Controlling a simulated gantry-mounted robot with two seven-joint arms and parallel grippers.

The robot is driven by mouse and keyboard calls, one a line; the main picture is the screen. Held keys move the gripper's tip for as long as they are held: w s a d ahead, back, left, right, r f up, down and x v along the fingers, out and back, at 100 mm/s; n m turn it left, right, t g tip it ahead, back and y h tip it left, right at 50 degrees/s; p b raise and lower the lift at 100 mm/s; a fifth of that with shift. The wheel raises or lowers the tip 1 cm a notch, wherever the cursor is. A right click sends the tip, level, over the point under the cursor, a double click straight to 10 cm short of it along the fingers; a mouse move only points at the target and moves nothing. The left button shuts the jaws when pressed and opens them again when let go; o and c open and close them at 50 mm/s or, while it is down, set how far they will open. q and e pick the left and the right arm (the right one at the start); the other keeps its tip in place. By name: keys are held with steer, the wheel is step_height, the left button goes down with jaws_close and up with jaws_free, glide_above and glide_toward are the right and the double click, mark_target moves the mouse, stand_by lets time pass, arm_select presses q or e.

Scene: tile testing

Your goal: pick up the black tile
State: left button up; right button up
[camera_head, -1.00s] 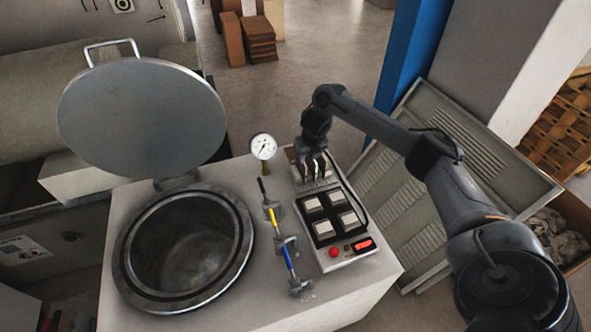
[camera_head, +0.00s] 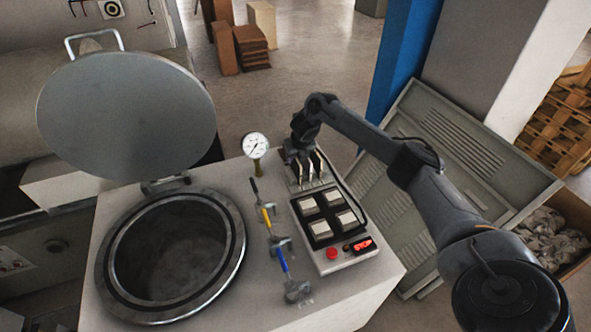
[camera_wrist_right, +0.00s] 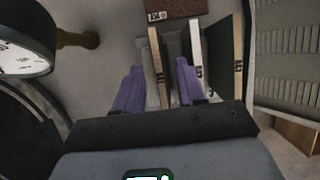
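My right gripper (camera_wrist_right: 159,78) reaches down over the tile rack at the back of the control panel; in the head view it hangs above the tiles (camera_head: 311,167). In the right wrist view its two purple fingers stand apart, with a tan-edged upright tile (camera_wrist_right: 156,60) between them and gaps visible on both sides. A dark, almost black-faced tile (camera_wrist_right: 224,58) with a tan edge stands farther right, outside the fingers. The face of the tile between the fingers is hardly visible. My left gripper is not in view.
The control panel carries several pale buttons (camera_head: 324,216), a red button (camera_head: 332,253) and a red STOP display (camera_head: 363,245). A brown piece (camera_wrist_right: 173,8) shows beyond the tiles.

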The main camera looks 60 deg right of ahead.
mark_target(295, 162)
steer(key=x, duration=0.2)
steer(key=shift+a+f+b, duration=0.1)
steer(key=shift+f+b, duration=0.25)
steer(key=shift+w+d+f, duration=0.15)
steer(key=shift+d+f, duration=0.05)
steer(key=shift+f, duration=0.05)
steer(key=shift+f, duration=0.3)
stand_by(0.3)
jaws_close()
